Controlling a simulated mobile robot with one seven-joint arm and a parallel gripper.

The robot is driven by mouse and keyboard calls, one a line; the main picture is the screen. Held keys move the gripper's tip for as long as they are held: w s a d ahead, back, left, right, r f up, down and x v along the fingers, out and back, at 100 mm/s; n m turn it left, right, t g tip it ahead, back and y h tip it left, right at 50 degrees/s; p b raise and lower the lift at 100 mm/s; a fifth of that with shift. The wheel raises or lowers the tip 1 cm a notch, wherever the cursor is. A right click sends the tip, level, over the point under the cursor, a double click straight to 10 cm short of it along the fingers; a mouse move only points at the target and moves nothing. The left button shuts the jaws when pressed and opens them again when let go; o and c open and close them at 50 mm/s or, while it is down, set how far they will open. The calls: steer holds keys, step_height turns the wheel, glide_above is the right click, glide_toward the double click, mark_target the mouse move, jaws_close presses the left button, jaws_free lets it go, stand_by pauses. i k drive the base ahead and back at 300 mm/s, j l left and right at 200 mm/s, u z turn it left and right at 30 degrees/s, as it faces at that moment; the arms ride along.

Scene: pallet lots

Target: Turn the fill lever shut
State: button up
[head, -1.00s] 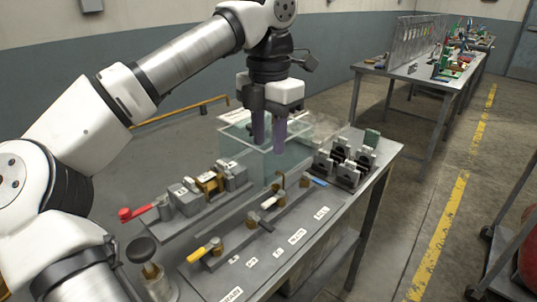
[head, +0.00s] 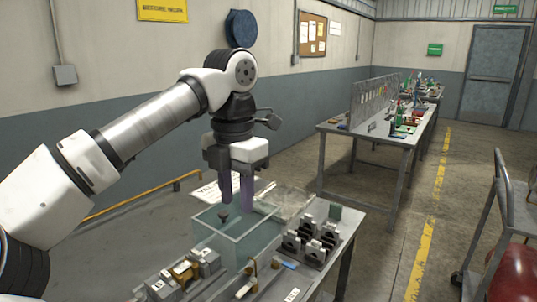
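My gripper (head: 236,200) hangs over the clear tank (head: 222,238), its two purple fingers pointing down with a gap between them and nothing held. A small dark knob-like piece (head: 223,216) shows just below the left finger; I cannot tell whether they touch. At the bottom edge, in front of the tank, a pale lever handle (head: 245,290) and brass fittings (head: 275,263) are partly in view. I cannot tell which lever is the fill lever. The yellow and red levers seen earlier are out of frame.
A block of grey and brass parts (head: 183,272) lies at the bottom left. A rack of dark clamp-like pieces (head: 312,243) stands right of the tank. A second workbench (head: 385,140) stands behind. A cart (head: 490,240) is at the right, with open floor between.

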mark_target(275, 258)
steer(key=k+l, duration=0.1)
steer(key=k, duration=0.35)
steer(key=k+l, duration=0.15)
steer(key=k, duration=0.3)
